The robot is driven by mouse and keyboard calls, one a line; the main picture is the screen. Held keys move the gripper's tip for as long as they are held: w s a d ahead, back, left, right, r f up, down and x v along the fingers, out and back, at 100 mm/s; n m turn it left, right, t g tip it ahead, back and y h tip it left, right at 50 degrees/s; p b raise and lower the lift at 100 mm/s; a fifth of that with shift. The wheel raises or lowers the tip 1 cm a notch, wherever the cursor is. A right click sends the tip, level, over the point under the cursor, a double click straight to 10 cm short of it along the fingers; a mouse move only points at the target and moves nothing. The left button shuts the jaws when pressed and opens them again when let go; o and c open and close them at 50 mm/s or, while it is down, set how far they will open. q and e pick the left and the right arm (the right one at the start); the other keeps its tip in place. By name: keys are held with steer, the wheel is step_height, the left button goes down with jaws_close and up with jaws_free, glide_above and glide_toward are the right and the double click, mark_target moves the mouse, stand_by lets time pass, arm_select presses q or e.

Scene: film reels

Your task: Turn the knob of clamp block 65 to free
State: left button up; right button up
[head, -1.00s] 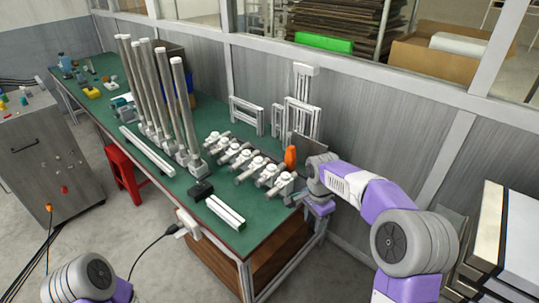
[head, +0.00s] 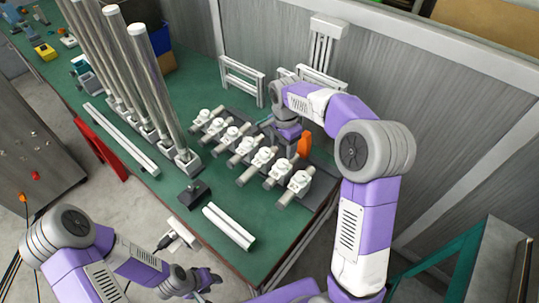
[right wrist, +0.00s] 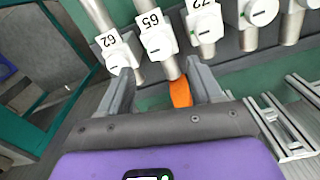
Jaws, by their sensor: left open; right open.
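Clamp block 65 (right wrist: 158,42) is a white block with a short dark mark under its number, on a grey bar in the right wrist view. Block 62 (right wrist: 117,52) is left of it and block 72 (right wrist: 204,22) right of it. In the head view the row of blocks (head: 264,156) shows, but numbers are not legible. My right gripper (right wrist: 160,68) is open, its fingers apart near blocks 62 and 65, with nothing visibly gripped. An orange piece (right wrist: 180,92) shows between the fingers, beside the right one. My left gripper (head: 197,282) is open low at the front.
An orange upright piece (head: 304,145) stands behind the row. White frames (head: 242,82) stand near the wall.

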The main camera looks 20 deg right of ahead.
mark_target(282, 163)
steer(key=shift+s+f, duration=0.1)
steer(key=shift+f, duration=0.1)
step_height(282, 163, down, 7)
steer(key=shift+d+f+b, duration=0.1)
steer(key=shift+f+b, duration=0.05)
steer(key=shift+b, duration=1.05)
steer(key=c, duration=1.1)
steer(key=shift+o, duration=0.2)
